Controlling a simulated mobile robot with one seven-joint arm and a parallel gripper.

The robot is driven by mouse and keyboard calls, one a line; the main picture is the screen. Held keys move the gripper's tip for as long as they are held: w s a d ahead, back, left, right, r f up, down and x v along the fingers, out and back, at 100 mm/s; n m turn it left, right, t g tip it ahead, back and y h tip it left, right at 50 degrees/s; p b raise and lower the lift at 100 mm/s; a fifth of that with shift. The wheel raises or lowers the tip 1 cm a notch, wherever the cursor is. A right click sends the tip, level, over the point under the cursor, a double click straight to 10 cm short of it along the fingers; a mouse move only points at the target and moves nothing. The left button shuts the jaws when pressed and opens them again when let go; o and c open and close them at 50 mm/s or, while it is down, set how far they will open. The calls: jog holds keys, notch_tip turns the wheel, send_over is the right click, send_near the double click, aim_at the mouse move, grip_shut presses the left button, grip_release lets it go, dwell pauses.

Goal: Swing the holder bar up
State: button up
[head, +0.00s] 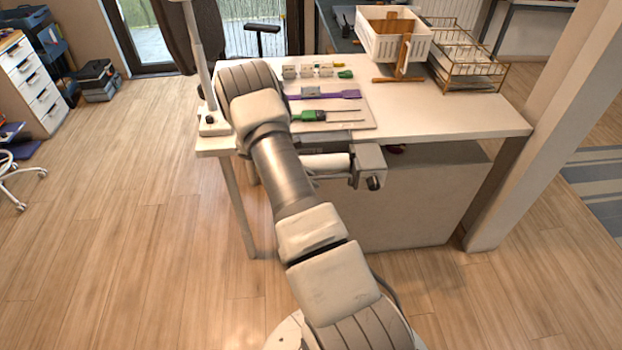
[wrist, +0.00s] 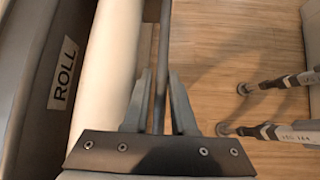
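The holder bar (wrist: 163,60) is a thin dark rod running up the wrist view beside a pale roll (wrist: 112,60). My gripper (wrist: 161,85) has one finger on each side of the bar; whether the fingers press on it is unclear. In the head view my arm hides the gripper. There the white roll (head: 326,162) sits below the table's front edge, left of a grey block with a dark knob (head: 371,165).
A dark panel labelled ROLL (wrist: 62,80) lies left of the roll. The white table (head: 450,118) carries a board with tools (head: 343,118), a white crate (head: 393,38) and a wire rack (head: 466,68). A beige post (head: 530,130) stands at right. Wooden floor is open at left.

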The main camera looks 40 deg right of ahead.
jog(key=shift+o, duration=1.2)
